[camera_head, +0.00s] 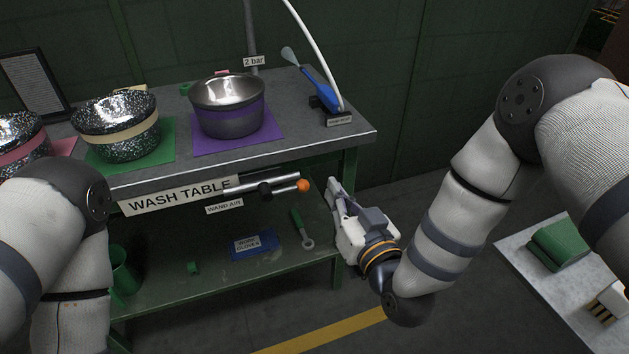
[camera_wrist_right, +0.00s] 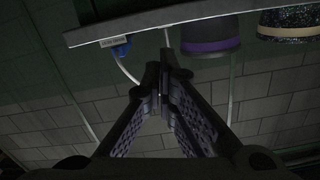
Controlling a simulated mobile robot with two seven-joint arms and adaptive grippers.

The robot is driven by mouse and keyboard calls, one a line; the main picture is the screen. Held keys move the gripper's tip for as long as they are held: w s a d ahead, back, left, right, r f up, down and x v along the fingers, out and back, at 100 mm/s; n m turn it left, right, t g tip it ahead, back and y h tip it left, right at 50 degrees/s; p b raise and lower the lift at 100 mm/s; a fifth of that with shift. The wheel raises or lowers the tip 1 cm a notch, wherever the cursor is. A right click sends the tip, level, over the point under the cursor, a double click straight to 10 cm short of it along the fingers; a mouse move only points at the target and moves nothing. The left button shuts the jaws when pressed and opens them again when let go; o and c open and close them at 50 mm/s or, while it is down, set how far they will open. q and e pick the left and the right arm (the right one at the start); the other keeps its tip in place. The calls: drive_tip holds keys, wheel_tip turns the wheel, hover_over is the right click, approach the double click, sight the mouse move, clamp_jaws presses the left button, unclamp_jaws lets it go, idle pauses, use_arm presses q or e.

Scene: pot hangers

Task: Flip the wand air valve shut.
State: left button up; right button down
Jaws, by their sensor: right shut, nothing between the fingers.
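The wand air valve (camera_head: 265,190) sits on a metal pipe along the front edge of the wash table. Its lever ends in an orange ball knob (camera_head: 303,186), which points right, roughly along the pipe. A white label (camera_head: 224,207) reading WAND AIR is just below left of it. My right gripper (camera_head: 335,188) is to the right of the knob, apart from it, with its fingers shut and empty. Its closed fingers also show in the right wrist view (camera_wrist_right: 166,78), where I cannot make out the valve. My left arm shows at the left, but its gripper is out of view.
The wash table (camera_head: 325,140) holds patterned bowls, a metal pot (camera_head: 228,105) with a purple band and a blue wand (camera_head: 318,90) with a white hose. The lower shelf (camera_head: 200,295) holds a blue gloves packet and a green-handled tool. A grey surface (camera_head: 540,290) stands at right.

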sight(287, 190)
use_arm(q)
drive_tip(key=shift+s+f+g+b, duration=0.5)
drive_tip(key=shift+s+f+b, duration=0.6)
drive_tip(key=shift+s+f, duration=0.25)
use_arm(e)
drive_tip(key=w+a+f, duration=0.4)
drive_tip(key=w, duration=0.6)
drive_tip(key=shift+f, duration=0.3)
use_arm(q)
drive_tip(key=shift+s+f, duration=0.2)
use_arm(e)
drive_tip(key=shift+d+f+m, duration=0.1)
drive_tip(key=shift+f+m, duration=0.25)
drive_tip(key=shift+m, duration=0.05)
